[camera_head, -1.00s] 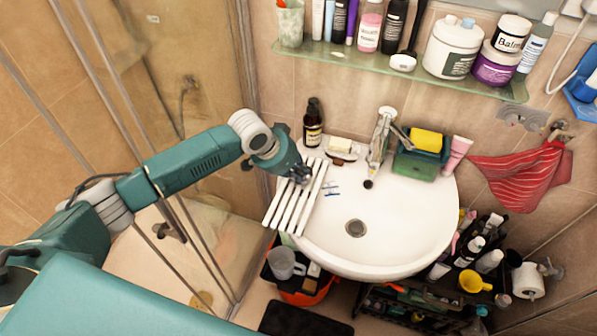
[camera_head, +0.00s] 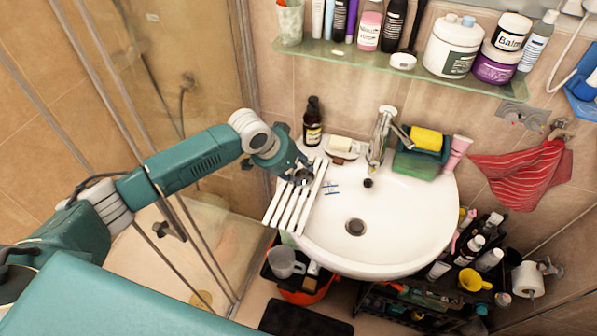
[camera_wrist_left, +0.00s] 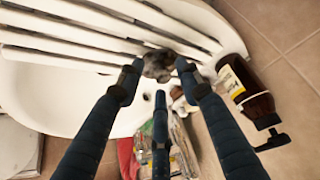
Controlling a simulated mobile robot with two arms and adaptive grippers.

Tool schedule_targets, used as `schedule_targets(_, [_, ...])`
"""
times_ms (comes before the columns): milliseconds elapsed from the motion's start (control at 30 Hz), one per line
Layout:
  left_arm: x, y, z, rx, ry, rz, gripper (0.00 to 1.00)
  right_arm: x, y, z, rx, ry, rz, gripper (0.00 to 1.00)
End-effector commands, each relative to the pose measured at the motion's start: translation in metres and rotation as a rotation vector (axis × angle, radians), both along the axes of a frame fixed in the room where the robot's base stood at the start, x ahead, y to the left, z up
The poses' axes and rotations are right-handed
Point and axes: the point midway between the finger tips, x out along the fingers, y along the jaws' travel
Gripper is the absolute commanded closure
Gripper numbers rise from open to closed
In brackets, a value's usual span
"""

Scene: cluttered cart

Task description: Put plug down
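A dark grey lump that looks like the plug (camera_wrist_left: 157,66) lies between the fingertips of my left gripper (camera_wrist_left: 160,70) in the left wrist view. It is beside the white slatted rack (camera_wrist_left: 65,40). Two fingertips flank it closely and a third finger is below it; whether they press on it is not clear. In the head view my left gripper (camera_head: 302,177) is low over the slatted rack (camera_head: 286,212), which lies across the left rim of the white sink (camera_head: 405,225). The plug is hard to make out there. My right gripper is not in view.
A brown pump bottle (camera_head: 312,122) and a soap dish (camera_head: 340,148) stand behind the gripper. The tap (camera_head: 380,135) is to the right. A yellow sponge (camera_head: 426,139) sits at the back right. The sink bowl is mostly clear, with a drain (camera_head: 355,227).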

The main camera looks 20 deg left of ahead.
Motion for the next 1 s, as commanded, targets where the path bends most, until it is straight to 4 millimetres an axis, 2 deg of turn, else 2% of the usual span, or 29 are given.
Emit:
schedule_targets(33, [-0.001,0.001,0.011,-0.001,-0.001,0.000,0.65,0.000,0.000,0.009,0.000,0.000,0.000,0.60])
schedule_targets(400, [-0.027,0.017,0.067,0.001,0.002,0.000,0.65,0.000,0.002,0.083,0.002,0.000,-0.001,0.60])
schedule_targets(600, [-0.039,0.025,0.089,0.000,0.000,0.000,0.65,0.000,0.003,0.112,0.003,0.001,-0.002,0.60])
schedule_targets(800, [-0.049,0.031,0.104,0.000,-0.001,-0.001,0.65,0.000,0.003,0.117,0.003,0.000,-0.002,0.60])
schedule_targets(1000, [-0.050,0.032,0.106,-0.001,-0.001,0.000,0.65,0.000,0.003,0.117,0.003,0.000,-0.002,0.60])
